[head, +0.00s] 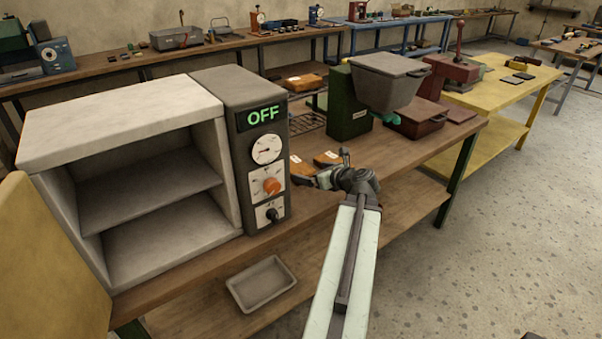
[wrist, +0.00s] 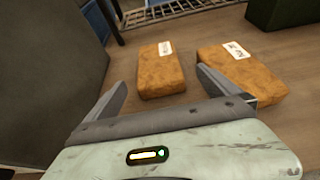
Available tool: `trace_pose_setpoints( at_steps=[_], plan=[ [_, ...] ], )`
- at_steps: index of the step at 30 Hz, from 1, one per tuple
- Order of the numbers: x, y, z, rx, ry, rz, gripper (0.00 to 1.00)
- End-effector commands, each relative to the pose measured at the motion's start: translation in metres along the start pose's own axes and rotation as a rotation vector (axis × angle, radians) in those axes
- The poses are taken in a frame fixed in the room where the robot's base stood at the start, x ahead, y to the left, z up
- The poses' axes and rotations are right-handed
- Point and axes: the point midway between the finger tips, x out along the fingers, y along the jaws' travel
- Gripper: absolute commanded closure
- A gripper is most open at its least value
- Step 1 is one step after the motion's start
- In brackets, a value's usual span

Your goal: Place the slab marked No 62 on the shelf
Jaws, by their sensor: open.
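Two orange-brown slabs with white labels lie flat on the bench, a left slab (wrist: 160,75) and a right slab (wrist: 243,77). In the head view they show as the left slab (head: 300,168) and the right slab (head: 328,158), partly behind my arm. I cannot read either label surely, so I cannot tell which is No 62. My gripper (wrist: 160,80) is open and empty, its fingers either side of the left slab's near part in the wrist view; it also shows in the head view (head: 322,178). The shelf (head: 150,190) is a bare grey plate inside the open pale oven.
The oven's control panel (head: 265,150) reads OFF and stands between the chamber and the slabs. The yellowish door (head: 50,260) stands open at left. A green machine with a grey hopper (head: 375,80) is behind the slabs. Another orange slab (head: 302,82) lies farther back. A tray (head: 262,284) sits below.

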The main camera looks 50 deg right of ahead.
Motion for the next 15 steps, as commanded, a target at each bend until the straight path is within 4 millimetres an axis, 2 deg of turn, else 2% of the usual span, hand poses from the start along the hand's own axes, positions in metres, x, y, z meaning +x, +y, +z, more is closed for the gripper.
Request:
trace_pose_setpoints(
  at_steps=[4,11,15],
  plan=[
    [0.021,0.0,-0.001,-0.002,0.0,0.003,0.0],
    [0.032,0.002,-0.001,-0.002,0.0,0.002,0.0],
    [0.057,0.004,-0.003,-0.003,0.001,0.004,0.0]
  ],
)
